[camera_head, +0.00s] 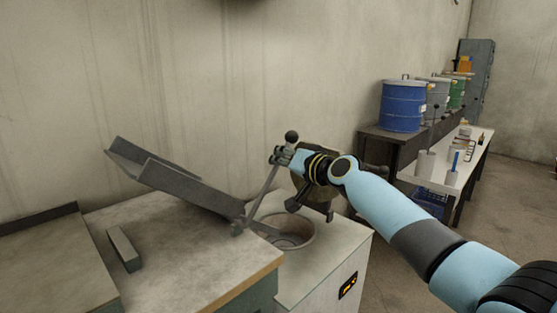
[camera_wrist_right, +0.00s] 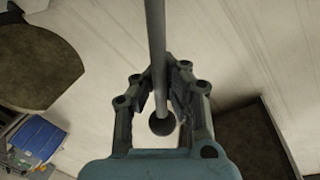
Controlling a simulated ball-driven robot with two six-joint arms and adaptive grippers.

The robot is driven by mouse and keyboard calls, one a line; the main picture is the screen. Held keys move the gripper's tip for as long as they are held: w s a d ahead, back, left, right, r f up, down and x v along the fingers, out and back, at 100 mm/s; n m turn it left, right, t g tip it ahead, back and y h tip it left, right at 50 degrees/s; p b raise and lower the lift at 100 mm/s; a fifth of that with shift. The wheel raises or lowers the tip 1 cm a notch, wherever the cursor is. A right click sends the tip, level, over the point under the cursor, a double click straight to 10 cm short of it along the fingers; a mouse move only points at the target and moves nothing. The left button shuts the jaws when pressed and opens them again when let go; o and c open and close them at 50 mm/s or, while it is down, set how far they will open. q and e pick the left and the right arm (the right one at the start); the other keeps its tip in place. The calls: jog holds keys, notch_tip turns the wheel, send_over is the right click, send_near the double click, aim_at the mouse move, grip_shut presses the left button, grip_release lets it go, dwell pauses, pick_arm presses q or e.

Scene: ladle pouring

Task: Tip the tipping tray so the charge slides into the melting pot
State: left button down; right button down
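The grey tipping tray (camera_head: 178,186) is tilted, its far left end raised and its low right end beside the round melting pot (camera_head: 292,232). No charge shows clearly on the tray; a grey shape at the pot's left rim is too small to tell. A slim lever (camera_head: 262,193) with a dark ball knob (camera_head: 291,136) rises from near the tray's low end. My right gripper (camera_head: 284,157) is at its upper part, just below the knob. In the right wrist view, its fingers close around the lever rod (camera_wrist_right: 157,50), near the ball (camera_wrist_right: 162,122). My left gripper is out of view.
A grey bar (camera_head: 124,249) lies on the bench (camera_head: 185,235) left of the pot. A brown round lid-like part (camera_head: 308,190) stands behind my right gripper. Blue drum (camera_head: 403,106) and other drums stand farther right, beside a white table (camera_head: 470,160). Floor on the right is clear.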

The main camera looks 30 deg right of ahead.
jog(key=c, duration=2)
grip_release()
jog(key=shift+s+d+f, duration=0.1)
jog(key=shift+s+f, duration=0.05)
jog(key=shift+f, duration=0.3)
jog(key=o, duration=0.7)
jog(key=shift+s+d+r, duration=0.1)
jog(key=shift+d+r, duration=0.05)
jog(key=shift+d, duration=0.1)
jog(key=shift+c, duration=0.2)
jog(key=shift+a+r, duration=0.1)
jog(key=v, duration=1.1)
jog(key=shift+s, duration=0.4)
jog(key=shift+r, duration=0.1)
